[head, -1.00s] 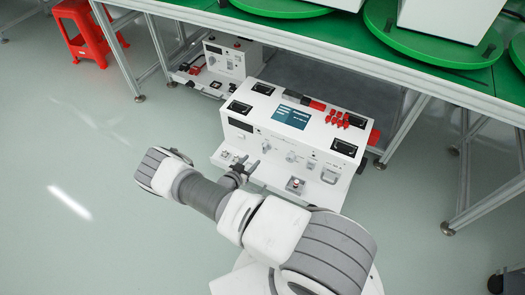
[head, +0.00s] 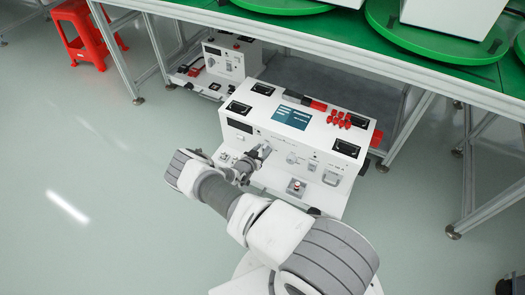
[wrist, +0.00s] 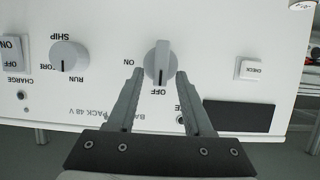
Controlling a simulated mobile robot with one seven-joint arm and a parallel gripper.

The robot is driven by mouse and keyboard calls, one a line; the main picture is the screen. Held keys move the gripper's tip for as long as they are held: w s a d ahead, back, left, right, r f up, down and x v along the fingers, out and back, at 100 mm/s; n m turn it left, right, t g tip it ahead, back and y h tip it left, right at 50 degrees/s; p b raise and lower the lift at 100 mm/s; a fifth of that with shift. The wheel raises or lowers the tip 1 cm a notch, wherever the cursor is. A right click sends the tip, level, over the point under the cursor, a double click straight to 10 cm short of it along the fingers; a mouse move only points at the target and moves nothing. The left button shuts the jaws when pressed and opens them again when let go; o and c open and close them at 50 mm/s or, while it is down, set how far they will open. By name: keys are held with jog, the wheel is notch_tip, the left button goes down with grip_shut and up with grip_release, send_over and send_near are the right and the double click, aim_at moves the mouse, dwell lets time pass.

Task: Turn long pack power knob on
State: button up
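The long pack is a wide white unit (head: 322,115) with its front panel facing me in the head view. In the wrist view, upside down, its grey power knob (wrist: 160,62) has ON printed to the left and OFF below. The knob's raised grip stands upright in the picture, in line with OFF. My gripper (wrist: 160,74) is open, with one fingertip on each side of the knob; a small gap seems to show on both sides. In the head view my gripper (head: 263,150) is at the front panel and hides the knob.
A second knob (wrist: 68,56) marked SHIP and RUN, a CHARGE rocker switch (wrist: 14,52) and a CHECK button (wrist: 252,69) sit beside it. A smaller white unit (head: 225,62) stands behind left. The green-topped table (head: 340,32) overhangs the back.

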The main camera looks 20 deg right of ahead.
grip_shut()
jog(key=shift+s+d+p, duration=0.1)
jog(key=shift+p, duration=0.2)
jog(key=shift+s+d+m+t+y+p, duration=0.2)
jog(key=shift+m+t+y+p, duration=0.5)
jog(key=shift+m, duration=0.5)
jog(key=m, duration=0.1)
jog(key=m+t, duration=0.1)
jog(key=m+p, duration=0.1)
jog(key=shift+s+d+f+t+y, duration=0.2)
jog(key=shift+s+f+t+y, duration=0.1)
jog(key=shift+s+t, duration=0.1)
jog(key=shift+s+d+f+m+t+b, duration=0.1)
jog(key=shift+f+m+t+b, duration=0.15)
jog(key=shift+m+t+b, duration=0.6)
jog(key=shift+s+d+f+m+t+b, duration=0.1)
jog(key=shift+f+m+t, duration=0.15)
jog(key=shift+m, duration=1.1)
jog(key=shift+f+m+t+b, duration=0.2)
jog(key=shift+m+t+b, duration=0.35)
jog(key=shift+m, duration=0.55)
